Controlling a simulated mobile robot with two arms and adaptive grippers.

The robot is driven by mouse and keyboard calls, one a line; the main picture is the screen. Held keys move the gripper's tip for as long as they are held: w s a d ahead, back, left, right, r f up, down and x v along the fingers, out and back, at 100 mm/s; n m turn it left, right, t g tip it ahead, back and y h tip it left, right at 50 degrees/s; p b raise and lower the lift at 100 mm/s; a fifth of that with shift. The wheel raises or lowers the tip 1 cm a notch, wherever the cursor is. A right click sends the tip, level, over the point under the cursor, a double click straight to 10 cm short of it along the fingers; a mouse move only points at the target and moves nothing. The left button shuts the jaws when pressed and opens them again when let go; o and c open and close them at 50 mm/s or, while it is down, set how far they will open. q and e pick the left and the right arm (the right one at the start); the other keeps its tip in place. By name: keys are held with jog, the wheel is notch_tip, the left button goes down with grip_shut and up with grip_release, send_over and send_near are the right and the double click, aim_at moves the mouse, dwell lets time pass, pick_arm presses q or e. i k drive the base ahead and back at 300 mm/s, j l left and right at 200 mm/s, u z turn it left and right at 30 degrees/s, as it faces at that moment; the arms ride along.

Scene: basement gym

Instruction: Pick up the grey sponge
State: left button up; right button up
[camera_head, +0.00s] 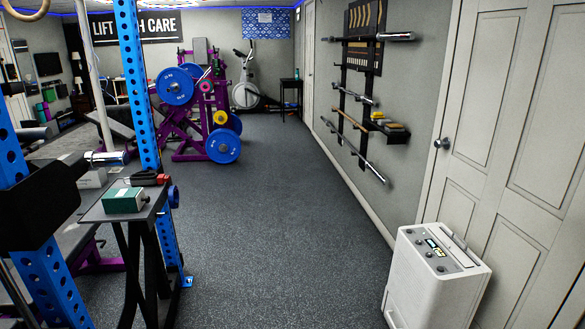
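I cannot pick out a grey sponge for certain in the head view. A small black stand (88,216) at the left holds a green and white box (124,200), with a dark and red item (150,178) behind it. A small shelf (392,134) on the right wall rack holds a few small yellowish and dark items (388,125), too small to tell what they are. Neither of my grippers is in view.
Blue rack posts (136,80) stand at the left, close to the stand. A white appliance (436,278) stands at the lower right by a white door (525,130). Purple gym equipment with blue plates (223,146) stands further back. The dark floor (270,230) between is clear.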

aim_at(380, 122)
jog(key=i, duration=2.1)
jog(key=i+z, duration=0.1)
jog(key=i, duration=0.6)
jog(key=i+j+z, duration=0.1)
jog(key=i, duration=0.6)
jog(key=i+j, duration=0.2)
jog(key=i, duration=0.45)
jog(key=l+z, duration=0.05)
